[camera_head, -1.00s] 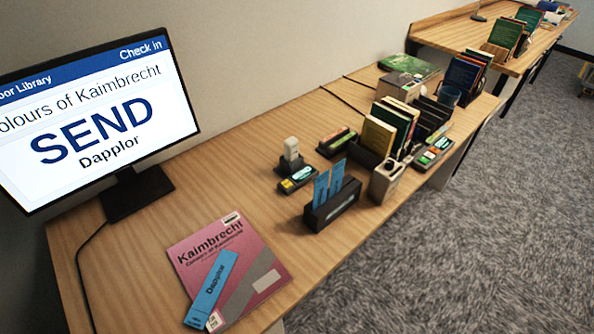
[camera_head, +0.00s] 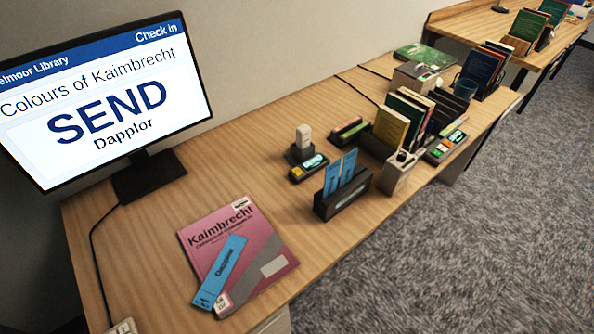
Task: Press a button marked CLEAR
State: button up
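No button that I can read as CLEAR shows. A monitor (camera_head: 105,100) at the left shows "Check in", "Colours of Kaimbrecht", "SEND" and "Dapplor". A cream object (camera_head: 122,327) is cut off at the lower left edge; I cannot tell what it is. My gripper is not in view.
A pink Kaimbrecht book (camera_head: 262,236) lies on the desk (camera_head: 240,150) with a blue Dapplor slip (camera_head: 220,270) on it. A black holder (camera_head: 341,199) keeps blue slips upright. Upright books (camera_head: 393,122) stand farther right. Grey carpet (camera_head: 440,250) is clear on the right.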

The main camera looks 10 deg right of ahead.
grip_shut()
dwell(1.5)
